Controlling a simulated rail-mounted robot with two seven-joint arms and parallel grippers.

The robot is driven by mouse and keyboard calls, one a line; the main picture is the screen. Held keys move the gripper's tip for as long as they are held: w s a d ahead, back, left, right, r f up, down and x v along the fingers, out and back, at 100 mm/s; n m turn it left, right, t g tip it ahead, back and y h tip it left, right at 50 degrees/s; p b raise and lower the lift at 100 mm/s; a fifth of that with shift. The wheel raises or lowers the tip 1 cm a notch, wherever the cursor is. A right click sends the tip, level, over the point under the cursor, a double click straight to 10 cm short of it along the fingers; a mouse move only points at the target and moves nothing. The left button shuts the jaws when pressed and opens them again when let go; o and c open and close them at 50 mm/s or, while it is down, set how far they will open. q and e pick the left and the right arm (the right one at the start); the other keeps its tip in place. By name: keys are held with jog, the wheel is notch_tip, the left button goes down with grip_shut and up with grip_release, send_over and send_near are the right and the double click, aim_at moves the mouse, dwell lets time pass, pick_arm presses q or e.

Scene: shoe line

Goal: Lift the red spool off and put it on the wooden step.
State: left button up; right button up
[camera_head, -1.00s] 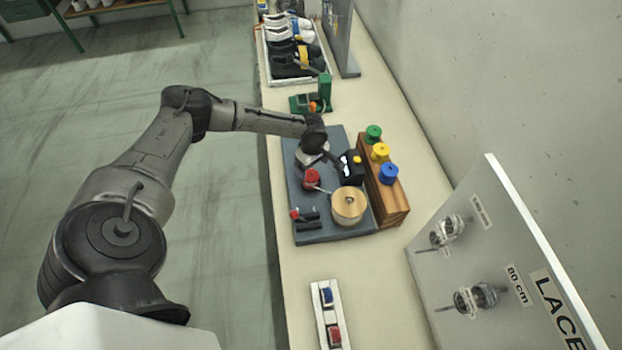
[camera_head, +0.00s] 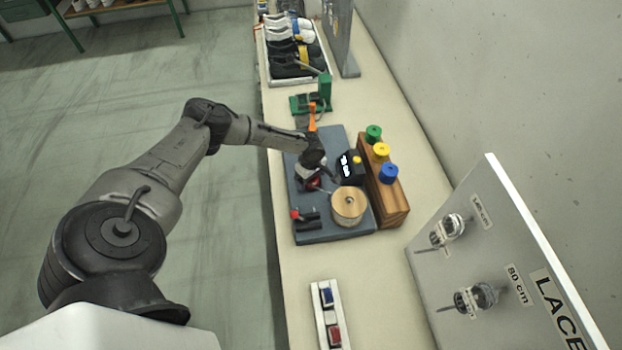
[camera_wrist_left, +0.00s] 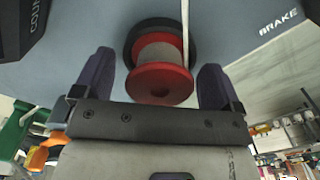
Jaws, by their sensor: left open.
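The red spool (camera_wrist_left: 160,82) shows in the left wrist view, wound with pale lace, sitting on a dark round base on the blue-grey board (camera_wrist_left: 60,75). My left gripper (camera_wrist_left: 155,80) is open, one finger on each side of the spool, not closed on it. In the head view my left gripper (camera_head: 318,172) is over the board and hides most of the spool (camera_head: 312,184). The wooden step (camera_head: 393,212) stands at the board's right edge with green, yellow and blue spools on it. My right gripper is not in view.
A large wood-coloured reel (camera_head: 348,204) and a black counter box (camera_head: 350,166) stand close to the gripper on the board. A white tray with blue and red pieces (camera_head: 320,312) is in front. A lace panel (camera_head: 500,270) stands at right.

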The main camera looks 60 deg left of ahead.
pick_arm(q)
jog(key=shift+c, duration=0.5)
jog(key=c, duration=1)
jog(key=shift+r, duration=0.1)
jog(key=shift+c, duration=0.2)
